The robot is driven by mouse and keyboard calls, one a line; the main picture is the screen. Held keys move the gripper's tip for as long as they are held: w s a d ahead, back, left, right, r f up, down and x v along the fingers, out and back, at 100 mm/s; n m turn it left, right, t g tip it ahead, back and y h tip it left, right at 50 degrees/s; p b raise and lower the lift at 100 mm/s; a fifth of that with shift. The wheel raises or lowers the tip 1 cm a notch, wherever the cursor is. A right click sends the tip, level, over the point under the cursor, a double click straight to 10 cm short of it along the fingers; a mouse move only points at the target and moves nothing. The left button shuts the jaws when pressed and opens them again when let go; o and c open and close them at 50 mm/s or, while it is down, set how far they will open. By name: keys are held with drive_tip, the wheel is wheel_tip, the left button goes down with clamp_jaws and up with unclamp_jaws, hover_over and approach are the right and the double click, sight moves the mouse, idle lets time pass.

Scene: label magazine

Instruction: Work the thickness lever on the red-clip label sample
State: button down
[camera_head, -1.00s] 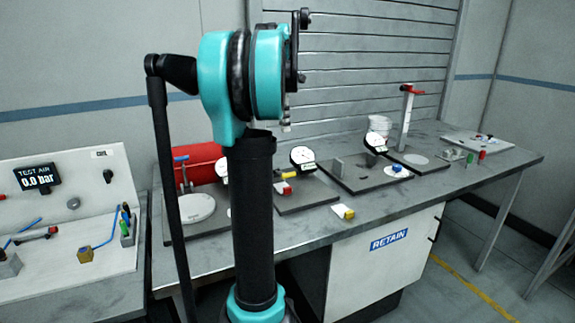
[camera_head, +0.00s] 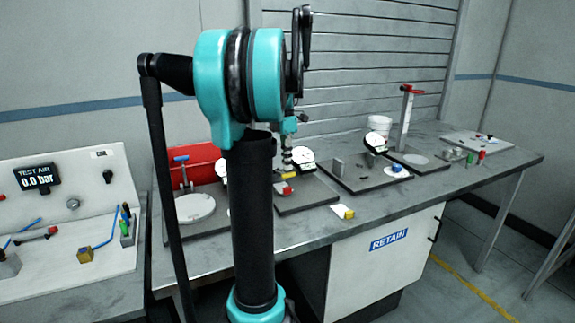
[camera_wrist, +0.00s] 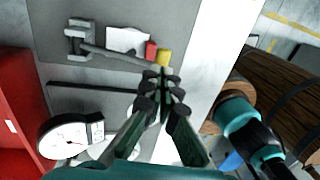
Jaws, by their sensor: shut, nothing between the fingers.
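A dial gauge (camera_head: 302,155) stands on a dark plate (camera_head: 310,197) mid-bench; a dial also shows in the wrist view (camera_wrist: 65,138). In the wrist view a white label (camera_wrist: 127,40) lies beside a red block (camera_wrist: 151,50) and a yellow block (camera_wrist: 163,58). A grey bar (camera_wrist: 112,53) runs from a grey bracket (camera_wrist: 80,38) toward these blocks. My gripper (camera_wrist: 161,78) is shut and empty, its fingertips just below the yellow block in the picture. Whether they touch it I cannot tell. In the head view my wrist hangs over this plate; my arm partly hides it.
Another dial fixture (camera_head: 375,142) and a tall red-topped stand (camera_head: 406,120) are to the right.

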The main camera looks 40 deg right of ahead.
sight(288, 175)
drive_tip(key=shift+f, duration=0.35)
drive_tip(key=shift+s+a+f+t, duration=0.15)
drive_tip(key=shift+s+f+t, duration=0.5)
drive_tip(key=shift+f+t, duration=0.2)
drive_tip(key=shift+s+f+t+h, duration=0.25)
drive_tip(key=shift+f+t+h, duration=0.15)
drive_tip(key=shift+f+t, duration=0.3)
